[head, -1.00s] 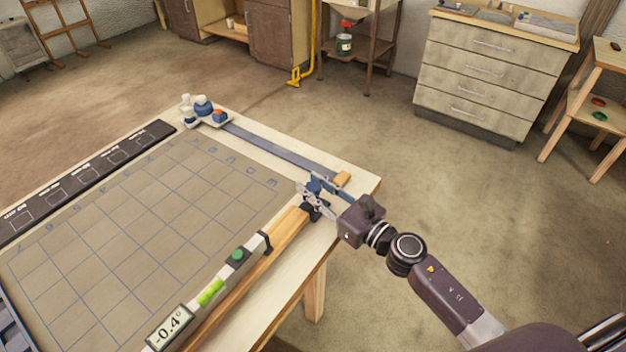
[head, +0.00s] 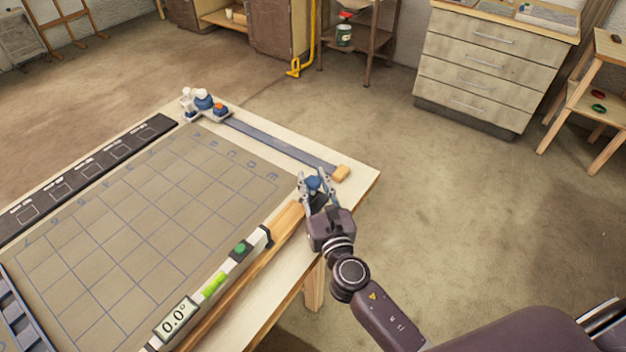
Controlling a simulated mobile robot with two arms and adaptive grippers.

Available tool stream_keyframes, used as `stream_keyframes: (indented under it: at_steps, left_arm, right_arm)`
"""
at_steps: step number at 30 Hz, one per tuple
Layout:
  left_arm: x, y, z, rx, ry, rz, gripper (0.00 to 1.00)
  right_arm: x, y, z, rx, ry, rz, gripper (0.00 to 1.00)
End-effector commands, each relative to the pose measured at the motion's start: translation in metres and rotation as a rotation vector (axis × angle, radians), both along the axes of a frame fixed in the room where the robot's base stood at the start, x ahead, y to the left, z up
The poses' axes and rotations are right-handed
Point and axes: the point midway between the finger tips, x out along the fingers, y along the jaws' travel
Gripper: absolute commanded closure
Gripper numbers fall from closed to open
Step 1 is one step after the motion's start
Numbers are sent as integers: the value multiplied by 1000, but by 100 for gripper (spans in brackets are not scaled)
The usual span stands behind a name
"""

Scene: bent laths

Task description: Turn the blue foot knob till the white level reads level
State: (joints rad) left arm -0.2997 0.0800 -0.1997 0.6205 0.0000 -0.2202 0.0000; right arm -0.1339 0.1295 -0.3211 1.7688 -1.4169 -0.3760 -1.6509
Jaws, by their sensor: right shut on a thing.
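The white level (head: 232,262) lies along the wooden lath (head: 268,256) at the front right edge of the table. Its display (head: 175,318) reads 0.0°, and it has a green vial and a green button. The blue foot knob (head: 314,183) is at the far end of the lath, partly hidden by the fingers. My right gripper (head: 316,184) is shut on the knob, one finger on each side of it. My left gripper is not in view.
A gridded mat (head: 150,220) covers much of the table (head: 345,195). A long blue-grey strip (head: 280,145) with a wooden block (head: 341,173) lies along the far edge. Drawers (head: 490,75) stand beyond open floor.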

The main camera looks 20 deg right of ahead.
Motion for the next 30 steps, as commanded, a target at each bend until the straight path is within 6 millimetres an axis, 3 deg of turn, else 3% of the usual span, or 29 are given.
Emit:
stream_keyframes:
  at_steps: [9, 10, 15, 25, 30]
  left_arm:
    - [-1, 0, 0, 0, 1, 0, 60]
    - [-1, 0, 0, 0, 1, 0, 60]
    - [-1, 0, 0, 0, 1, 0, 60]
    - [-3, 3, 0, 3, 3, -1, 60]
    - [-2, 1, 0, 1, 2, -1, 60]
  right_arm:
    - [0, 0, 0, -1, 1, -1, 99]
    - [0, 0, 0, -1, 1, -1, 73]
    - [0, 0, 0, -1, 0, -1, 56]
    - [-4, 0, -1, -1, 1, 0, 56]
    - [-27, 1, -2, 0, 4, 1, 56]
